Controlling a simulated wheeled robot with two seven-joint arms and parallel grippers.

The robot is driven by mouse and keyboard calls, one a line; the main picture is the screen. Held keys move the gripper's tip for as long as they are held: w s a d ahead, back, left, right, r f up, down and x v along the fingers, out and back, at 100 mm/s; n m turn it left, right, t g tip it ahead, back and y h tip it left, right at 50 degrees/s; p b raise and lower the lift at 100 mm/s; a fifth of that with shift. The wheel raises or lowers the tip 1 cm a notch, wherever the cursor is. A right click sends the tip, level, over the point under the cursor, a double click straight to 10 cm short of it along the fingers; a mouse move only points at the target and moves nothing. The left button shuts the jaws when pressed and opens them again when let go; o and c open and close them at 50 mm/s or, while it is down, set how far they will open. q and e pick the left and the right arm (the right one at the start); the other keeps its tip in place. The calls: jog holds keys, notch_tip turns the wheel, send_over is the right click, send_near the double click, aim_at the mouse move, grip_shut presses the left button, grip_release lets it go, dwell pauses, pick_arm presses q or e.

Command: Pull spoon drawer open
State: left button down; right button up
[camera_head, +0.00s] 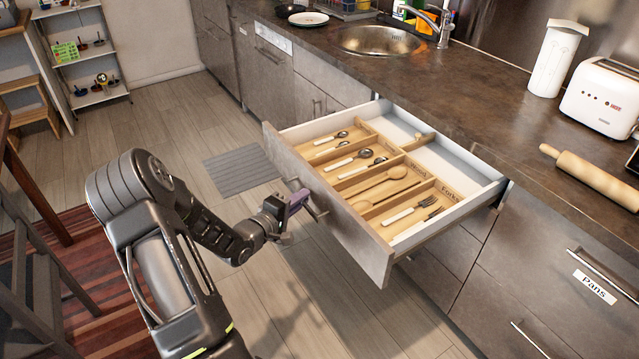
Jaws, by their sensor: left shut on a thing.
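The spoon drawer (330,222) stands well out from the grey kitchen cabinet. Its wooden divider tray (372,178) holds several spoons and forks in compartments; a "Forks" label shows at the right. My left gripper (303,204) is at the drawer's front, shut on the drawer handle (316,210). The gripper's body hides part of the handle and of the fingers. My right gripper is not in view.
A "Pans" drawer (590,275) is shut at the right. Floor in front is clear; a chair (35,285) stands at the left.

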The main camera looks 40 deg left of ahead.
pick_arm(q)
jog(key=shift+s+a+p, duration=0.3)
jog(key=shift+s, duration=0.75)
jog(key=shift+s+a+p, duration=0.25)
jog(key=shift+s+p, duration=0.05)
jog(key=shift+s, duration=0.75)
jog(key=c, duration=1.8)
grip_release()
jog(key=shift+s, duration=0.15)
jog(key=s, duration=0.2)
jog(key=s+r, duration=0.1)
jog(key=s, duration=0.4)
jog(key=shift+s+d+r, duration=0.15)
jog(key=shift+d+r, duration=0.05)
jog(key=shift+d, duration=0.2)
